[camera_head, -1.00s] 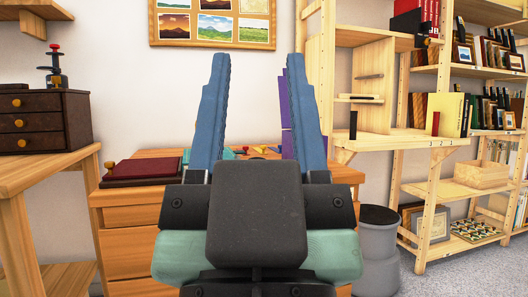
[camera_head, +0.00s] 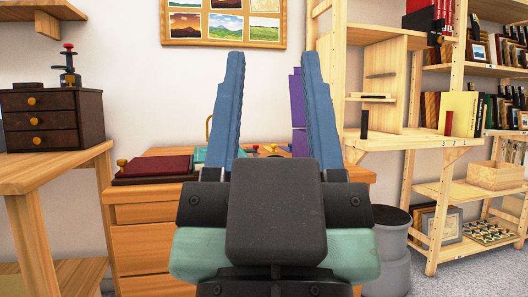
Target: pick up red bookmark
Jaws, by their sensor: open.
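My gripper (camera_head: 272,62) is open and empty, its two blue fingers pointing up and away in the middle of the view. Beyond it is a wooden desk (camera_head: 140,215). I cannot make out for sure which thing is the red bookmark. Another thin reddish strip (camera_head: 448,123) stands beside the yellow books. A flat dark red book-like pad (camera_head: 155,168) lies on the desk to the left. My gripper touches none of them. Part of the desktop is hidden behind my gripper.
A tall wooden shelf unit (camera_head: 413,150) with books and frames fills the right. A grey round bin (camera_head: 392,250) stands beside the desk. A dark drawer box (camera_head: 50,120) sits on a wooden table at left. Small items and a purple panel (camera_head: 297,110) are behind my fingers.

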